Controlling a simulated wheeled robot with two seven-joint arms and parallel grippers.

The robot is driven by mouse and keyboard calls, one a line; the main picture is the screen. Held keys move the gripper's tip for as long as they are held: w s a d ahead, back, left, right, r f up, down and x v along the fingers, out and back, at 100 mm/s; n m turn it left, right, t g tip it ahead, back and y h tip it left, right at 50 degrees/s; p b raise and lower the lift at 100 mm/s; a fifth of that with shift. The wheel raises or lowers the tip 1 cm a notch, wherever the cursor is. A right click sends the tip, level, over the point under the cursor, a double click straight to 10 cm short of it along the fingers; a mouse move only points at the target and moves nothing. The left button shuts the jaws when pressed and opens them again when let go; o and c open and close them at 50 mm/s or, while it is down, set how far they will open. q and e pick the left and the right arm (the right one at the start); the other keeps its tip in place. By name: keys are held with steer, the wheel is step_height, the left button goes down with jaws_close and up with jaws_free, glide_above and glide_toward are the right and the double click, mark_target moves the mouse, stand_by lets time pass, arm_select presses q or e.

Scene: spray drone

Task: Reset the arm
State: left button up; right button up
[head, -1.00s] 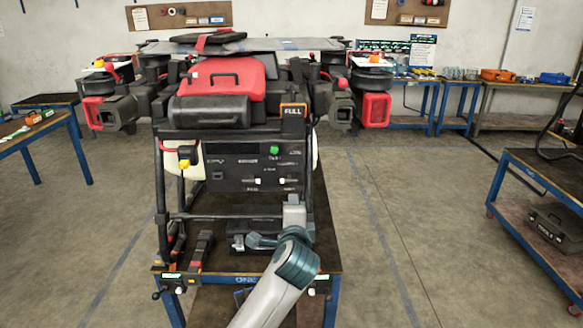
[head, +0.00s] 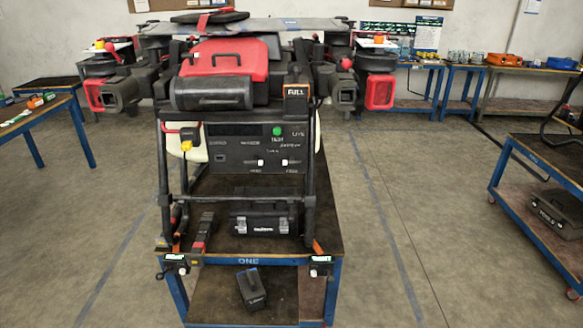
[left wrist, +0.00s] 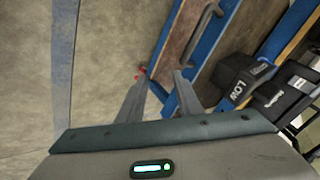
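My left gripper (left wrist: 159,74) shows only in the left wrist view. Its two grey fingers stand apart with nothing between them, beside a blue-framed table edge. Neither arm shows in the head view, and my right gripper is in no view. The spray drone (head: 222,62), with a red and black body, stands upright on a blue-framed cart (head: 247,262). A block marked FULL (head: 296,92) sits at its right front. A dark box marked LOW (left wrist: 238,78) is right of my left fingers.
A black case (head: 262,220) sits under the drone's panel. A dark box (head: 251,288) lies on the cart's lower shelf. A blue-framed table (head: 48,112) stands left and a trolley (head: 545,165) right. Floor between cart and trolley is clear.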

arm_select(q)
steer(key=s+a+f+n+g, duration=0.2)
steer(key=s+a+f, duration=0.2)
steer(key=s+f, duration=0.75)
steer(key=s+a+f+n+g, duration=0.25)
steer(key=s+a+f, duration=0.4)
steer(key=s, duration=0.75)
steer(key=s+a+f+n, duration=0.1)
steer(key=s+a+f, duration=0.1)
steer(key=s, duration=0.7)
steer(key=s+a+f+n+g, duration=0.1)
steer(key=s+f+n, duration=0.1)
steer(key=s, duration=0.7)
steer(key=s+a+f+n+g, duration=0.1)
steer(key=s+f, duration=0.3)
steer(key=s, duration=0.5)
steer(key=shift+s+a+n+y, duration=0.3)
steer(key=shift+a+n, duration=0.15)
steer(key=shift+a, duration=0.4)
steer(key=shift+w, duration=0.1)
